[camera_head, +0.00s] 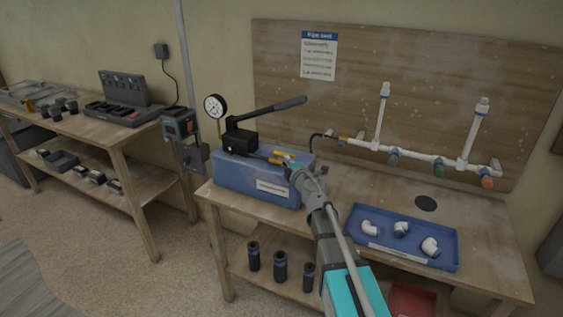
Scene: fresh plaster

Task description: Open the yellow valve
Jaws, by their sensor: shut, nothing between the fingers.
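A small yellow part (283,154), which looks like the yellow valve's handle, shows on top of the blue pump box (238,182), right of the black pump body. My gripper (291,170) is shut and empty at the right end of the box top, right beside the yellow part. The gripper partly covers that area, so I cannot tell whether it touches the valve or how far the handle is turned.
A black pump lever (275,108) rises above the box, with a gauge (215,107) on its left. White pipework (425,157) with coloured caps runs along the board. A blue tray (402,236) with white elbows lies to the right of my arm.

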